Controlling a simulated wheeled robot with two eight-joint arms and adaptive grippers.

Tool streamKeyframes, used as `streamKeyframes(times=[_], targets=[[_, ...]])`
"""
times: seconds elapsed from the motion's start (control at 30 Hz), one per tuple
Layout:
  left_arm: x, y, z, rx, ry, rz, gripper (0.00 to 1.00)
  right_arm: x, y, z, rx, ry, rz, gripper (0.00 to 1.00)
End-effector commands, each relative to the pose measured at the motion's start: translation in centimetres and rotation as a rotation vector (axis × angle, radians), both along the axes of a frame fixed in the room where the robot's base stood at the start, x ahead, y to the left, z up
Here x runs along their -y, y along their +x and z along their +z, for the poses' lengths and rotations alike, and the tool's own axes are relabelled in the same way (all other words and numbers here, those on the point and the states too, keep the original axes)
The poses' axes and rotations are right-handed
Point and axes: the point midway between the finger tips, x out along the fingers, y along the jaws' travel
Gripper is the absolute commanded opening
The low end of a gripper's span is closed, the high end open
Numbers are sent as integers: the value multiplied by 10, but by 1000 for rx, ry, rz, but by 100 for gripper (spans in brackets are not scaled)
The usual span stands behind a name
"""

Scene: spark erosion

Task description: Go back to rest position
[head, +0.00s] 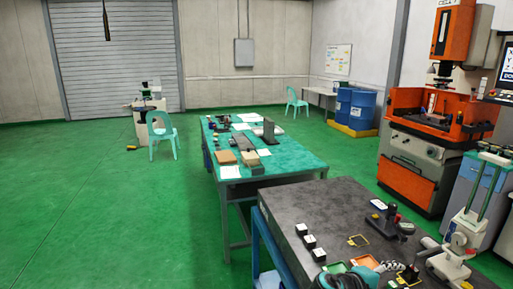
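Neither of my grippers can be made out in the head view, and no arm of mine comes in from the left. A dark granite-like table (330,205) on a blue frame stands close in front at the lower right. On it are several small black blocks with white tops (309,242) in a row, an orange tray (365,262) and a green tray (336,267). A teal and black object (347,280) is cut off by the bottom edge; I cannot tell what it is.
A white and grey stand (465,238) rises at the right. Behind are a green-topped workbench (285,160), an orange machine (443,110), blue drums (362,108) and teal chairs (161,135). The green floor (90,200) at the left is mostly clear.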

Motion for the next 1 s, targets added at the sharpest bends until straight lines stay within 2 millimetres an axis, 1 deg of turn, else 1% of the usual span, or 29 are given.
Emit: streamKeyframes(times=[0.07,0.17,0.27,0.37,0.4,0.47,0.5,0.6,0.7,0.8,1.0], targets=[[0,0,0,0,0,0,0,-5,-12,-6,21,87,6,56],[0,0,0,0,0,0,0,-17,-31,-17,61,236,15,56],[0,0,0,0,0,0,0,-40,-57,-32,120,440,16,56],[0,0,0,0,0,0,0,-72,-85,-48,193,668,4,56],[0,0,0,0,0,0,0,-86,-96,-53,222,760,-5,56],[0,0,0,0,0,0,0,-107,-112,-60,267,891,-22,56],[0,0,0,0,0,0,0,-121,-121,-64,295,974,-35,56],[0,0,0,0,0,0,0,-151,-139,-69,358,1150,-68,56],[0,0,0,0,0,0,0,-172,-151,-72,403,1274,-98,56],[0,0,0,0,0,0,0,-183,-157,-73,428,1343,-116,56],[0,0,0,0,0,0,0,-188,-158,-72,438,1372,-124,56]])
